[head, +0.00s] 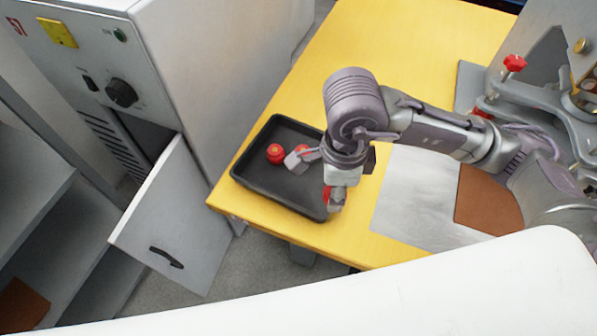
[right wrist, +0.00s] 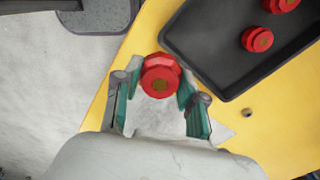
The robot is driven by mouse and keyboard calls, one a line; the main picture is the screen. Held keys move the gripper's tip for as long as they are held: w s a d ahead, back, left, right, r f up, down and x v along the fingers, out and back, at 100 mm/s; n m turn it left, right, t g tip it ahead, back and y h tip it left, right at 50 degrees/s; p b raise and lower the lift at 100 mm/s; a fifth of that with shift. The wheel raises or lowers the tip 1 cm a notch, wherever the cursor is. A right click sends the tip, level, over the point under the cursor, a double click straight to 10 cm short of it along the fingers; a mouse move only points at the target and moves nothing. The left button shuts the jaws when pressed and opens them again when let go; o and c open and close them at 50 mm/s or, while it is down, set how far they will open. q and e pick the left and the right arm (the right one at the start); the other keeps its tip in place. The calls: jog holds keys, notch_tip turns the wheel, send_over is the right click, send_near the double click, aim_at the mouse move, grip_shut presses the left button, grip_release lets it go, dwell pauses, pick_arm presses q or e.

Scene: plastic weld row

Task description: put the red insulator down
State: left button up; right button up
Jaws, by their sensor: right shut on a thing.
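My right gripper (head: 331,196) is shut on a red insulator (right wrist: 160,73). In the right wrist view the insulator sits between the two green-lined fingers. In the head view my wrist hides most of it, and a little red shows at the fingertips. The gripper is at the lower right corner of the black tray (head: 250,178). In the right wrist view the held insulator appears beside the tray (right wrist: 205,75), not over its floor. Two more red insulators (head: 275,153) (right wrist: 258,39) lie in the tray. My left gripper is not in view.
The tray stands on a yellow table (head: 395,35) near its front edge. A silver sheet (head: 405,200) with a brown piece (head: 485,197) lies right of it. A grey cabinet (head: 200,70) with an open door (head: 172,225) stands left. A metal fixture with a red knob (head: 514,63) is at the right.

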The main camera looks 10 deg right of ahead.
jog(key=shift+w+f, duration=0.25)
jog(key=shift+w, duration=0.1)
jog(key=p, duration=0.1)
send_over(319, 178)
notch_tip(319, 178, down, 7)
jog(key=shift+r, duration=0.2)
notch_tip(319, 178, down, 4)
jog(key=shift+s+r+p, duration=0.1)
jog(key=shift+p, duration=0.4)
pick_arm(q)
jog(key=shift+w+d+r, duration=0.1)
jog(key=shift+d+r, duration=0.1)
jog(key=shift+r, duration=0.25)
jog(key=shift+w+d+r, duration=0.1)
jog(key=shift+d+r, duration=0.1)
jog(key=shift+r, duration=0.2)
pick_arm(e)
jog(key=shift+f, duration=0.25)
jog(key=o, duration=1.2)
jog(key=shift+c, duration=0.2)
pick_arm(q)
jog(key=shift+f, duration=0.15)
pick_arm(e)
jog(key=shift+r, duration=0.1)
